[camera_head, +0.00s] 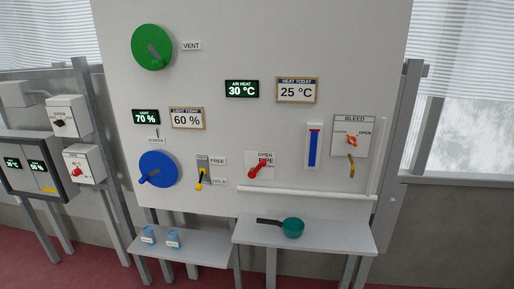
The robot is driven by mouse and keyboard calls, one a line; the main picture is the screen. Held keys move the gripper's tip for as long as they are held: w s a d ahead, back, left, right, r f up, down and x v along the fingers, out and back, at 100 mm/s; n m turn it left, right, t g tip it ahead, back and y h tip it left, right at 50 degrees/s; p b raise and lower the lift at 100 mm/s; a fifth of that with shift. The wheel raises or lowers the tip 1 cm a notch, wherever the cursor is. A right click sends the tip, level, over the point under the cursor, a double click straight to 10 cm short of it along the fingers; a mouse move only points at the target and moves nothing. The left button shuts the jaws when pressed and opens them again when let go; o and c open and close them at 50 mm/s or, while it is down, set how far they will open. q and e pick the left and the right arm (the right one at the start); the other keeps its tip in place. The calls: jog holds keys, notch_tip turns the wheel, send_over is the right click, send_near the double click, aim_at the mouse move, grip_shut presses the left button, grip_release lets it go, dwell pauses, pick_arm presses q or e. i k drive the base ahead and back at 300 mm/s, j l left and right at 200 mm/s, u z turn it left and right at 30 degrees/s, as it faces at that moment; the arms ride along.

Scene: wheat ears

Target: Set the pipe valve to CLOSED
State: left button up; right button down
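The pipe valve is a red handle (257,171) on a small white plate in the lower middle of the white panel (215,120). The word OPEN shows above it, with a partly covered word that seems to read PIPE below that. The handle lies slanted, from lower left to upper right. It covers part of the plate, and I cannot read a CLOSED mark there. Neither of my grippers is in view.
A green VENT dial (151,47), a blue dial (158,169), a black-and-yellow FREE/HOLD lever (202,176) and an orange BLEED valve (352,140) share the panel. A white rail (305,193) runs below. A teal pan (293,228) and two blue cups (173,238) stand on shelves.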

aim_at(252, 175)
jog(key=i+j+z, duration=0.1)
jog(key=i+j, duration=0.25)
jog(key=i+j+z, duration=0.1)
jog(key=i+j, duration=0.25)
jog(key=i+j+z, duration=0.1)
jog(key=i+j, duration=0.25)
jog(key=j, duration=0.2)
jog(key=i+j+z, duration=0.1)
jog(key=i+j, duration=0.25)
jog(key=j, duration=0.15)
